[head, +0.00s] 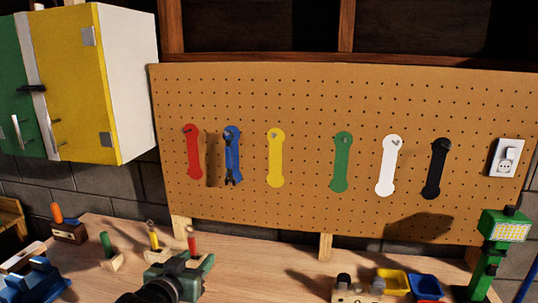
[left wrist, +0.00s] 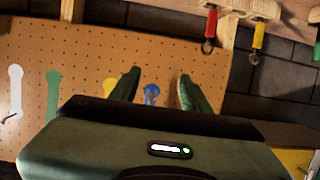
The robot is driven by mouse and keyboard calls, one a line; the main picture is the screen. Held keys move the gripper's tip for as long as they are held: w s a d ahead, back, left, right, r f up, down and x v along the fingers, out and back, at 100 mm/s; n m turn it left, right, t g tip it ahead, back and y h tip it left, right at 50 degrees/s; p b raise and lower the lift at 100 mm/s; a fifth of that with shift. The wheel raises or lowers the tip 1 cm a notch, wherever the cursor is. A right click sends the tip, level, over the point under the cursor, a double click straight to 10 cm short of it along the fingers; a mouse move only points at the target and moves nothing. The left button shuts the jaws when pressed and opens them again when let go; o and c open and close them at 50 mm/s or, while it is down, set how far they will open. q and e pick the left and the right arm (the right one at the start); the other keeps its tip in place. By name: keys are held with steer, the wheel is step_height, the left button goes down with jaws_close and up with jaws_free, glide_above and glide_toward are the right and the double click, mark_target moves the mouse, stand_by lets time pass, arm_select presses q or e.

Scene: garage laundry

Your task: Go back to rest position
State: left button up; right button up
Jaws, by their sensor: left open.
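My left gripper (head: 180,264) is low in the head view, over the workbench (head: 265,255) and in front of the pegboard (head: 300,100). In the left wrist view my left gripper (left wrist: 157,88) has its two green fingers spread, with nothing between them. That view is upside down, and the pegboard (left wrist: 75,50) fills its left part. A blue tool (head: 232,150) hangs on the pegboard; it also shows beyond the fingers in the left wrist view (left wrist: 151,92). My right gripper is not in view.
Red (head: 193,155), yellow (head: 275,160), green (head: 342,160), white (head: 388,165) and black (head: 436,168) shapes line the pegboard. Upright handled tools stand near my left gripper. Yellow (head: 393,280) and blue (head: 426,286) bins and a green stand (head: 487,265) are at right. The middle bench looks clear.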

arm_select(q)
steer(key=s+f+g, duration=0.1)
steer(key=s+f, duration=0.4)
steer(key=s+a+f+g, duration=0.1)
steer(key=s+f+g, duration=0.1)
steer(key=s+f, duration=0.3)
steer(key=s+f+g+y, duration=0.1)
steer(key=s+f+g, duration=0.1)
steer(key=s+f, duration=0.3)
steer(key=shift+s+a+f, duration=0.1)
steer(key=shift+a+f, duration=0.05)
steer(key=shift+f, duration=0.5)
steer(key=s+a+f+g+y, duration=0.1)
steer(key=s+f+g, duration=0.25)
steer(key=s, duration=0.65)
steer(key=s+a+f+g, duration=0.15)
steer(key=s+f, duration=0.25)
steer(key=s, duration=0.5)
step_height(320, 180, down, 30)
steer(key=s+f+g+b, duration=0.1)
steer(key=s+g+b, duration=0.1)
steer(key=s+b, duration=0.1)
steer(key=s+a+f+g+b, duration=0.1)
steer(key=s+a+f, duration=0.1)
steer(key=s+f, duration=1.3)
steer(key=shift+s+a+f+m, duration=0.3)
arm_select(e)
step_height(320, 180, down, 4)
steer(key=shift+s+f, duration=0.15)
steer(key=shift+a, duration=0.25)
